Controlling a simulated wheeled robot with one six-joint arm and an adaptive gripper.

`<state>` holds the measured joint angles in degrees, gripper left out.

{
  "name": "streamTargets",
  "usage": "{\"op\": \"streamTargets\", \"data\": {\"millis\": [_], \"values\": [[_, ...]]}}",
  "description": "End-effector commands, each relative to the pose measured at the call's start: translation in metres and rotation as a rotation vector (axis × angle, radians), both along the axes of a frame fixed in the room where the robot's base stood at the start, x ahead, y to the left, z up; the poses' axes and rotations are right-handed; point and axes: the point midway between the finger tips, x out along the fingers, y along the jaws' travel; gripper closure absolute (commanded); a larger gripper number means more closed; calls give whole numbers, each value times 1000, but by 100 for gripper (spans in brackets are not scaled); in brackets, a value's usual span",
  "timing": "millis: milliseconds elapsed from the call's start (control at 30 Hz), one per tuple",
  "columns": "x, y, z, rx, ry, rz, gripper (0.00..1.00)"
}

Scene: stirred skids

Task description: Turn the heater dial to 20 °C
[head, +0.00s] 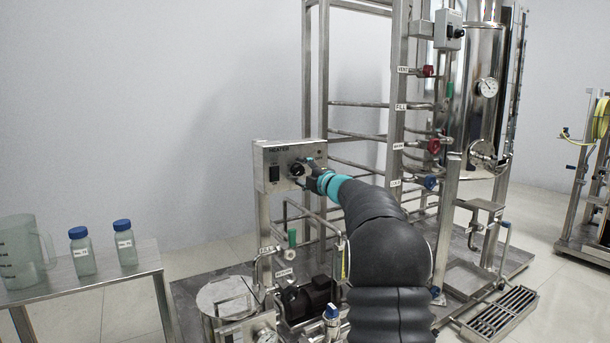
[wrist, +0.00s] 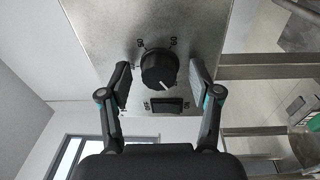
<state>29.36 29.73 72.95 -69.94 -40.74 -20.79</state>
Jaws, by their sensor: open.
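The heater box (head: 262,160) is a steel panel marked HEATER, mounted on the skid frame. Its black dial (head: 298,169) is on the front face, partly beside my gripper (head: 312,165). In the wrist view the dial (wrist: 158,69) has a white pointer line aimed down and slightly right, toward the switch side. Some printed numbers show around it, but I cannot read the pointed value. My gripper (wrist: 161,88) is open, with one finger on each side of the dial and a visible gap to both. A black rocker switch (head: 274,174) is on the same face; it also shows in the wrist view (wrist: 166,105).
A steel table (head: 100,275) at the left holds a jug (head: 22,250) and two blue-capped bottles (head: 82,255). Pipes, labelled valves and a tank (head: 484,60) stand right of the heater box. A floor grating (head: 503,312) lies at the lower right.

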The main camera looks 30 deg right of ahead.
Motion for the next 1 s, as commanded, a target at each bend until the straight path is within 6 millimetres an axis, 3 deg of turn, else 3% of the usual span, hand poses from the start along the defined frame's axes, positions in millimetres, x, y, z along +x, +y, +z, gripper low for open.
{"op": "streamTargets", "data": {"millis": [167,700,1000], "values": [[-12,-2,0,1,0,-1,37],[-106,-17,-5,0,0,-2,37],[-119,-18,-7,0,0,0,37]]}}
